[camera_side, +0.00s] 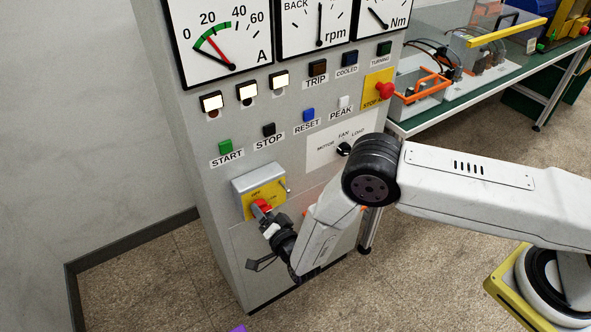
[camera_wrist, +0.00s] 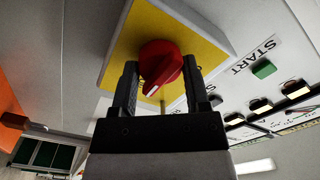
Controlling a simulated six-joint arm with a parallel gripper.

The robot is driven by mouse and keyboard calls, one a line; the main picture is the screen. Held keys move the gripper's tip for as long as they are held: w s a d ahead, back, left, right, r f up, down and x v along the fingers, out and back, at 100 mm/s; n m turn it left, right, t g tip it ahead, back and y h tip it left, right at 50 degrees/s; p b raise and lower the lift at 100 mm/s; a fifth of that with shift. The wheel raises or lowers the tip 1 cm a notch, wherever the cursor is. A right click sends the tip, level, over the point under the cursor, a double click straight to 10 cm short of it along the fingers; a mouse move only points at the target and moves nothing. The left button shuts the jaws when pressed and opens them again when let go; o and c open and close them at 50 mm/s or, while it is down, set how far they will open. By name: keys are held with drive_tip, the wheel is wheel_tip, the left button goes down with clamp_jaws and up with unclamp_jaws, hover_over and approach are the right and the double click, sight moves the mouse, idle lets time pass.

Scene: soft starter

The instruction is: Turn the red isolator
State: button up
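The red isolator (camera_side: 261,206) is a rotary knob on a yellow plate, on the front of a grey box below the button rows. In the wrist view the red knob (camera_wrist: 160,62) has a white mark on its near, lower end, which points down and slightly left. My gripper (camera_side: 268,222) is right at the knob from below. In the wrist view the two dark fingers of my gripper (camera_wrist: 159,70) stand apart, one on each side of the knob, with narrow gaps showing beside its lower end. Contact at the fingertips is hard to make out.
The grey cabinet (camera_side: 215,155) carries the gauges, three lit white lamps, and the START button (camera_side: 225,146) and STOP button (camera_side: 269,129) above the isolator. A red emergency stop (camera_side: 385,90) sits at the right. A green-topped bench (camera_side: 450,105) stands behind. Floor is open at the left.

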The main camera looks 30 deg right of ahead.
drive_tip(key=c, duration=0.6)
drive_tip(key=shift+n, duration=0.4)
drive_tip(key=n, duration=0.7)
drive_tip(key=shift+n, duration=0.4)
drive_tip(key=n, duration=0.4)
drive_tip(key=shift+n, duration=0.3)
drive_tip(key=n, duration=0.4)
drive_tip(key=shift+d+n, duration=0.1)
drive_tip(key=shift+n, duration=0.3)
